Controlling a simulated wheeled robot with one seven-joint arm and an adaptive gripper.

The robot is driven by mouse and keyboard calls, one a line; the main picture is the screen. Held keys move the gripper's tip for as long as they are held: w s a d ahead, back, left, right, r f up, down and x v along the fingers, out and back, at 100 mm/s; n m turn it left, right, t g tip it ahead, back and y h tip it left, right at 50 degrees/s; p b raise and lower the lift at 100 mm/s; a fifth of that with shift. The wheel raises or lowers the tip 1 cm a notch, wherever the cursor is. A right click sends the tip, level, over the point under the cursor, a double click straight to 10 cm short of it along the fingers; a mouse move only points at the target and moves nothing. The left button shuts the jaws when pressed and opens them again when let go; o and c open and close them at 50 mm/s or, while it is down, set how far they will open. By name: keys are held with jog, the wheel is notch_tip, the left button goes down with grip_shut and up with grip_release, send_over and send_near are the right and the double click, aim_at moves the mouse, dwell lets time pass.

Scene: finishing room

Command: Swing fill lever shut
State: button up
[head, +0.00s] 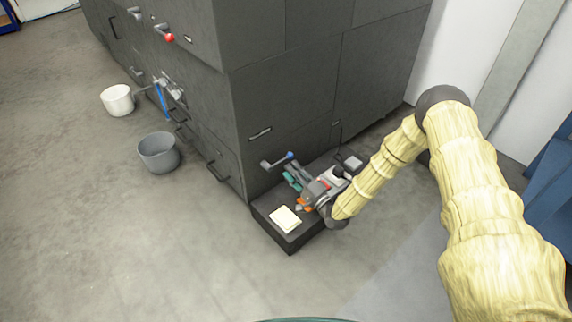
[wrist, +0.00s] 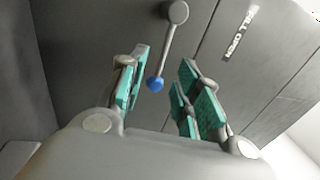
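A grey lever with a blue knob sits on the dark cabinet front, just beyond my gripper. Its blue knob (head: 290,155) points to the right of its pivot in the head view. In the wrist view the lever (wrist: 168,45) runs from its round pivot at the top down to the blue knob (wrist: 155,84). My gripper (head: 291,177) is open and empty, low by the cabinet. In the wrist view its teal-padded fingers (wrist: 163,82) stand on either side of the knob, with no contact visible. How deep the knob lies between them is unclear.
A grey bucket (head: 159,153) and white bucket (head: 117,99) stand on the floor. A red-knobbed lever (head: 168,38) and a blue-handled part (head: 161,98) are farther along the cabinet.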

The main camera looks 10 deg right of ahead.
jog(key=v, duration=0.5)
jog(key=shift+s+d, duration=0.15)
jog(key=shift+s, duration=0.1)
jog(key=shift+f, duration=0.1)
